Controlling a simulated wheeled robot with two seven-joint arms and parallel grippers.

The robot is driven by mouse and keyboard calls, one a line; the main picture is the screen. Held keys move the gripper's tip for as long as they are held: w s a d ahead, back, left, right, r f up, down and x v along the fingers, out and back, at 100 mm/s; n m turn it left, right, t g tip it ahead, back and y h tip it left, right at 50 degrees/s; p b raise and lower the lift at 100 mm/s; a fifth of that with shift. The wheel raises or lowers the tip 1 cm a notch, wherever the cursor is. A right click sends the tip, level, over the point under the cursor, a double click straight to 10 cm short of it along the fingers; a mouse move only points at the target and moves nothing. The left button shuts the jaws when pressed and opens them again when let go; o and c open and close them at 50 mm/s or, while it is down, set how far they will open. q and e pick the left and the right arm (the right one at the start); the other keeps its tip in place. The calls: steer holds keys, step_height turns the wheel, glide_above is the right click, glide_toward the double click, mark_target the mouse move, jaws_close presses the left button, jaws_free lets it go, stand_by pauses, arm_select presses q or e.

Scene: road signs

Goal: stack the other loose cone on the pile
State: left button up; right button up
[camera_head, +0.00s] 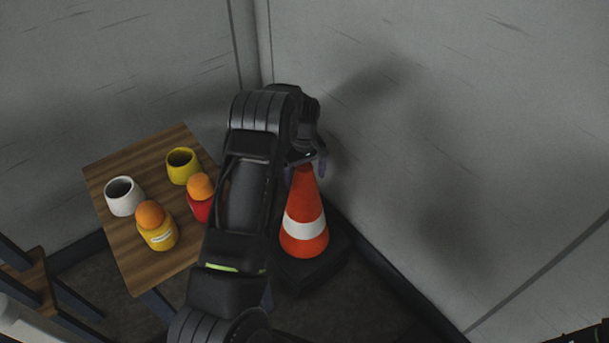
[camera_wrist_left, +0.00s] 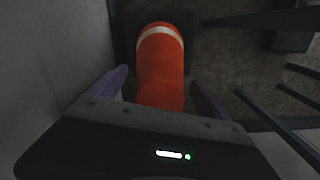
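An orange cone (camera_head: 304,208) with a white band stands upright on a dark square base (camera_head: 318,274) in the corner beside the wall. I cannot tell whether it is one cone or several nested. My left gripper (camera_head: 306,172) is at the cone's top, pointing down. In the left wrist view the cone (camera_wrist_left: 160,66) lies between the two purple fingers of the left gripper (camera_wrist_left: 160,84), with a gap on each side, so the gripper is open. No second, separate cone shows.
Grey walls (camera_head: 450,130) close in behind and right of the cone.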

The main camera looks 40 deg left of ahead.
mark_target(305, 166)
arm_select(q)
steer(key=shift+s+f, duration=0.1)
step_height(305, 166, up, 8)
steer(key=shift+p, duration=0.35)
steer(key=shift+f, duration=0.1)
stand_by(1.0)
